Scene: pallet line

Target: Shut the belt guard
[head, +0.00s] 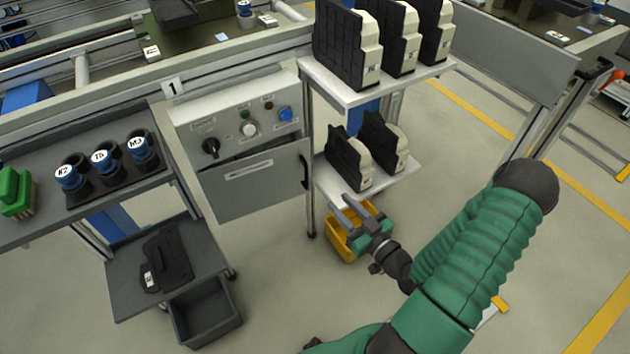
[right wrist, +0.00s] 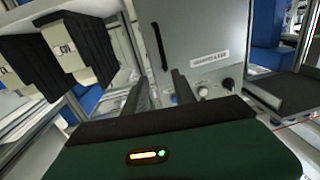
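The belt guard (head: 252,180) is a grey panel with a label and a dark vertical handle (head: 305,166) at its right edge. It hangs below the control box; I cannot tell exactly how far it stands open. In the right wrist view the guard (right wrist: 195,30) appears upside down, with its handle (right wrist: 160,46) ahead of the fingers. My right gripper (head: 345,209) is open and empty, to the right of and below the handle, apart from it. Its two fingers also show in the right wrist view (right wrist: 158,88). My left gripper is not in view.
The control box (head: 236,124) has knobs and buttons. A rack shelf (head: 385,88) with several black-and-cream parts stands right of the guard, above my right gripper. A yellow bin (head: 347,248) sits below the gripper. A grey side table (head: 95,205) stands left.

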